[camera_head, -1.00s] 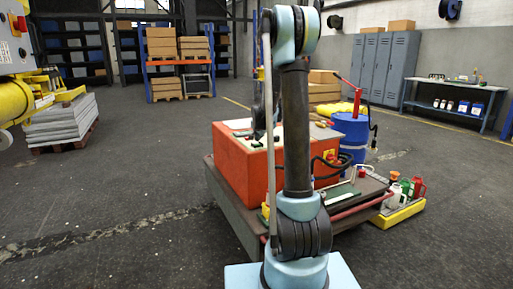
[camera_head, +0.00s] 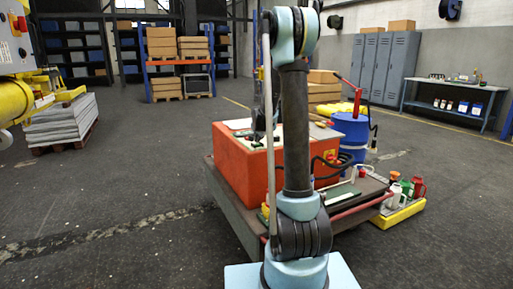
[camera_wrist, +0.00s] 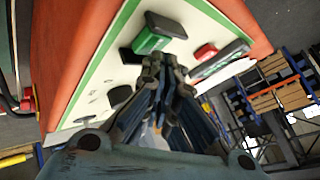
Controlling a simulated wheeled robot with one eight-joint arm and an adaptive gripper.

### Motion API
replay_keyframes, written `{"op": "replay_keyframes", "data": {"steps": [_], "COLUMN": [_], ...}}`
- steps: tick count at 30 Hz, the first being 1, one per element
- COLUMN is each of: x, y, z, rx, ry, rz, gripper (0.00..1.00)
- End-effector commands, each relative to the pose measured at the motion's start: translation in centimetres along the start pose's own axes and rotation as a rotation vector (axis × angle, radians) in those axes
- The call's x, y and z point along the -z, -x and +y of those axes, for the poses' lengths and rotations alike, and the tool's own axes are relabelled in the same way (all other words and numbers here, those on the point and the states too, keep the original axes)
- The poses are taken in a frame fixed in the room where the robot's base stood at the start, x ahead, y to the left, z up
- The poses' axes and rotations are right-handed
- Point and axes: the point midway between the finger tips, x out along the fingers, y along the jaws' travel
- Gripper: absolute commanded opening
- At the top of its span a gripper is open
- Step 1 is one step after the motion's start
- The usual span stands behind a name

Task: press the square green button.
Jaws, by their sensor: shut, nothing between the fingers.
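The square green button (camera_wrist: 152,41) sits in a dark surround on the white, green-edged panel (camera_wrist: 122,48) in the wrist view. The panel tops the orange-red box (camera_head: 236,164), whose top in the head view is partly hidden by my arm. My gripper (camera_wrist: 160,62) is shut and empty. Its fingertips are just below the green button in the wrist view, very close to it; I cannot tell whether they touch. In the head view the gripper is small and dark over the panel.
A red button (camera_wrist: 205,52) and a dark bar with a green label (camera_wrist: 220,62) lie right of the green button. In the head view, a blue drum (camera_head: 351,133) and a yellow tray (camera_head: 398,213) of bottles stand right of the box. Open floor lies to the left.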

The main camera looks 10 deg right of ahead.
Motion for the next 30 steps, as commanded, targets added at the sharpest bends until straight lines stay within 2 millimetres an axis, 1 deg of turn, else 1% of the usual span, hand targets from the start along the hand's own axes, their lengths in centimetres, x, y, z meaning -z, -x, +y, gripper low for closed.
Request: {"op": "replay_keyframes", "data": {"steps": [30], "x": [-0.42], "y": [-0.59], "z": [0.45], "rx": [0.0], "ry": [0.0], "rz": [0.0], "gripper": [0.0]}}
